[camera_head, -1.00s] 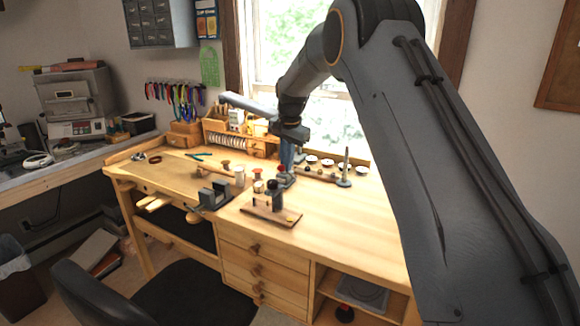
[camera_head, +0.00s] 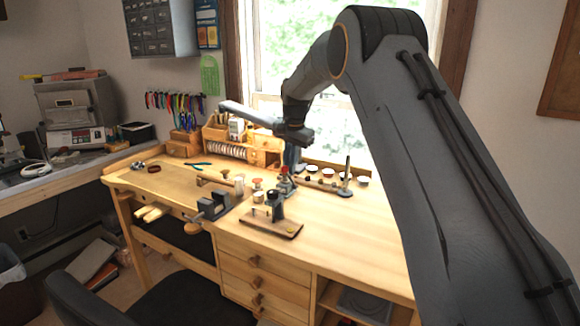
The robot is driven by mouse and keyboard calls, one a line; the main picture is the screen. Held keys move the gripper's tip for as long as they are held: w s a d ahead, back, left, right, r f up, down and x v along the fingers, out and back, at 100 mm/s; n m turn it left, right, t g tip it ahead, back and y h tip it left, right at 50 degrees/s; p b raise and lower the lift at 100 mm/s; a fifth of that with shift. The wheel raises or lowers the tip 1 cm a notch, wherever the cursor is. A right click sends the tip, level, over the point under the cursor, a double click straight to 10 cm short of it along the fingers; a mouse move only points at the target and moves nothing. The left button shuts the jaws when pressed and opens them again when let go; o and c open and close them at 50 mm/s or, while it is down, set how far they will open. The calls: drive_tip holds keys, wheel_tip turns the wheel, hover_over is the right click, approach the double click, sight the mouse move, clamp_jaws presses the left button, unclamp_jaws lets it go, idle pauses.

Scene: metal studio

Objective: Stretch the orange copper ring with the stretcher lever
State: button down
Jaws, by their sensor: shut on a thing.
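My gripper (camera_head: 291,166) points down over the back middle of the workbench. It is shut on what looks like the red-tipped lever (camera_head: 284,171) of a small metal stretcher (camera_head: 284,187) on the bench top. The fingertips are small and partly merge with the lever, so the exact grip is unclear. I cannot make out the orange copper ring; it is too small to see or hidden.
A grey vise (camera_head: 213,206) sits at the bench's front edge. Small cups (camera_head: 257,184) stand left of the stretcher. A ring mandrel (camera_head: 346,178) stands upright to the right, near a row of small dishes. The bench's right front (camera_head: 345,235) is clear.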

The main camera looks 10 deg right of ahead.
drive_tip(key=shift+w+a+r, duration=0.1)
drive_tip(key=shift+w+a, duration=0.05)
drive_tip(key=shift+w, duration=0.05)
drive_tip(key=c, duration=1.8)
unclamp_jaws()
drive_tip(key=shift+a, duration=0.1)
drive_tip(key=shift+c, duration=0.2)
drive_tip(key=b+v, duration=0.2)
drive_tip(key=v, duration=0.5)
drive_tip(key=shift+r, duration=0.25)
drive_tip(key=shift+d, duration=0.25)
drive_tip(key=s+d+f+n, duration=0.2)
drive_tip(key=s+f, duration=0.4)
drive_tip(key=s, duration=0.8)
drive_tip(key=s+d+f+n+g, duration=0.1)
drive_tip(key=s+d+f+n, duration=0.2)
drive_tip(key=s, duration=1.1)
drive_tip(key=s+d+f+n, duration=0.2)
drive_tip(key=s+f, duration=0.7)
drive_tip(key=s, duration=0.6)
drive_tip(key=shift+d+f+n, duration=0.15)
drive_tip(key=shift+d+n, duration=0.2)
drive_tip(key=shift+n, duration=0.25)
